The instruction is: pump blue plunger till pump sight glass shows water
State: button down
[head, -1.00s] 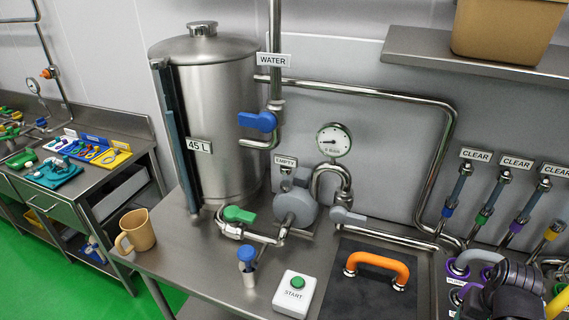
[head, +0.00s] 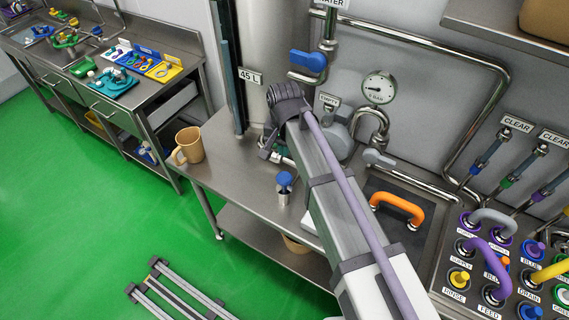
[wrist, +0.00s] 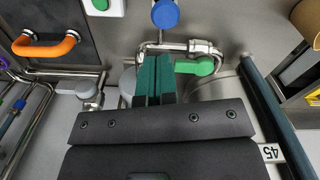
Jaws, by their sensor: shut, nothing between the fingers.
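The blue plunger (head: 284,180) stands upright on the steel bench, in front of the tank piping. Its blue knob also shows at the top of the wrist view (wrist: 165,14). My gripper (wrist: 155,62) has its teal fingers together and empty. It is over the pipework near the green valve handle (wrist: 195,67), apart from the plunger. In the head view my arm covers most of that handle and part of the pump (head: 338,138). The sign at the pump sight glass (head: 329,101) reads EMPTY; the glass itself is too small to read.
The steel tank (head: 255,40) stands behind my gripper. A tan mug (head: 188,146) is at the bench's left edge. An orange handle (head: 398,208) and a gauge (head: 379,88) are to the right. The start button box is mostly hidden by my arm.

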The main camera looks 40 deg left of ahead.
jog(key=m, duration=0.1)
jog(key=w+a+m, duration=0.1)
jog(key=m, duration=0.1)
jog(key=shift+w+a+f, duration=0.1)
jog(key=shift+w+a, duration=0.05)
jog(key=b, duration=1.5)
send_near(285, 177)
notch_tip(285, 177, down, 8)
jog(key=shift+r, duration=0.2)
jog(key=shift+p, duration=0.3)
